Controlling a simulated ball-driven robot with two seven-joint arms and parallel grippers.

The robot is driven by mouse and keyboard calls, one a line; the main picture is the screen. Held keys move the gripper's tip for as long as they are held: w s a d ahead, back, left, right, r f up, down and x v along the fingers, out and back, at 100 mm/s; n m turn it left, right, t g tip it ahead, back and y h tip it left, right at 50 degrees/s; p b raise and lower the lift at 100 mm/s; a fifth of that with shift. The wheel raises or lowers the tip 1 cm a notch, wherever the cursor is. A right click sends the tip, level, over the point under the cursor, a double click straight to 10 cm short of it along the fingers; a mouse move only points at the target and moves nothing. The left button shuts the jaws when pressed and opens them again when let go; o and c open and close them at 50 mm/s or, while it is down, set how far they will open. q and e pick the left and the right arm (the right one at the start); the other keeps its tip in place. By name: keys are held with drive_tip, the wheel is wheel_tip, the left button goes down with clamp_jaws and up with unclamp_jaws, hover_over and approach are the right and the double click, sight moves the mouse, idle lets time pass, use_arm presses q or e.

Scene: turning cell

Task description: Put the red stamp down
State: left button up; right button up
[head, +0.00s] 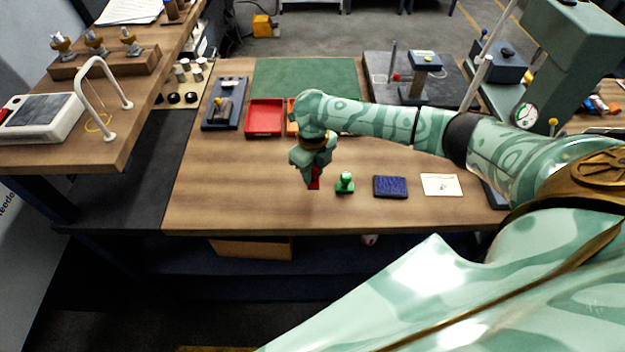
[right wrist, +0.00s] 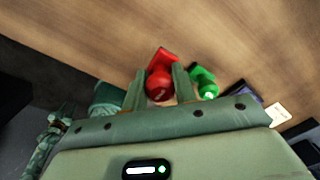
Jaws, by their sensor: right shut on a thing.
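My right gripper (head: 313,170) is shut on the red stamp (head: 314,182), over the front part of the wooden table (head: 240,190). In the right wrist view the red stamp (right wrist: 160,82) sits between the two fingers of my right gripper (right wrist: 160,85), its round knob towards the camera. I cannot tell whether its base touches the table. The green stamp (head: 345,183) stands upright just right of it in the head view, and it also shows beside the right finger in the right wrist view (right wrist: 204,82).
A dark blue ink pad (head: 390,187) and a white card (head: 440,185) lie to the right of the green stamp. A red tray (head: 265,117) and a green mat (head: 305,78) are farther back. The table left of the gripper is clear.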

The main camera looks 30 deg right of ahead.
sight(313, 178)
drive_tip(key=shift+w+d+f, duration=0.2)
drive_tip(key=shift+w+f, duration=0.2)
drive_tip(key=shift+f, duration=0.15)
drive_tip(key=shift+w+f+b, duration=0.1)
drive_tip(key=shift+f+b, duration=0.4)
drive_tip(key=shift+f, duration=1)
drive_tip(key=shift+f, duration=0.25)
drive_tip(key=o, duration=0.8)
drive_tip(key=shift+r, duration=0.1)
wheel_tip(313, 178, up, 12)
drive_tip(key=p, duration=0.3)
drive_tip(key=shift+r, duration=0.15)
